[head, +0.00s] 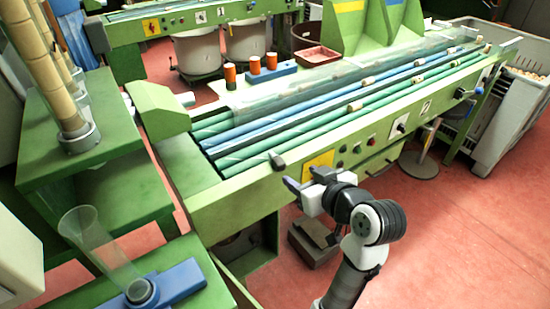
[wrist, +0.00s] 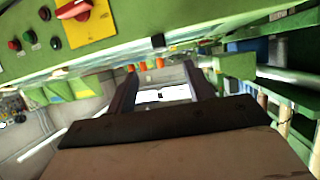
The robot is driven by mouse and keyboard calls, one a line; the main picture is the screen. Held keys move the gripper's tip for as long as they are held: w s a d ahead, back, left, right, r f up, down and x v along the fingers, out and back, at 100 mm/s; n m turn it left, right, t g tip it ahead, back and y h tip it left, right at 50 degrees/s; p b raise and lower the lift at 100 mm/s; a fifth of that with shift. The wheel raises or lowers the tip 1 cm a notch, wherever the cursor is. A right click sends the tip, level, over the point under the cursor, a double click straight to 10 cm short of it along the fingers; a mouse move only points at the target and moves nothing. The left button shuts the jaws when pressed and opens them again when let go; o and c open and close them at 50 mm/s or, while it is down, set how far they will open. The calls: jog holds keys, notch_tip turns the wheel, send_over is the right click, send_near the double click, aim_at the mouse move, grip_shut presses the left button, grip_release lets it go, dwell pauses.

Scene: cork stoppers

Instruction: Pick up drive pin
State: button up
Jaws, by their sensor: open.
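A small dark grey piece (head: 277,161) sits on the near edge of the green machine, above the yellow plate; it may be the drive pin, but its shape is too small to be sure. In the wrist view a small dark block (wrist: 158,40) on the green edge appears to be the same piece. My gripper (head: 307,181) is in front of the machine's front panel, to the right of the piece and a little lower, apart from it. In the wrist view my gripper (wrist: 160,80) has its two dark fingers spread, with nothing held between them.
The green machine (head: 235,195) carries long blue and green rollers (head: 300,118) with several corks. Orange cylinders (head: 229,76) stand behind it. A clear tube (head: 95,240) in a blue base stands at lower left. A grey crate (head: 500,125) stands at right. Red floor is open at lower right.

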aim_at(280, 161)
jog(key=p+x, duration=0.2)
jog(key=x, duration=0.9)
jog(key=shift+w, duration=0.2)
jog(key=c, duration=1.1)
jog(key=shift+r, duration=0.1)
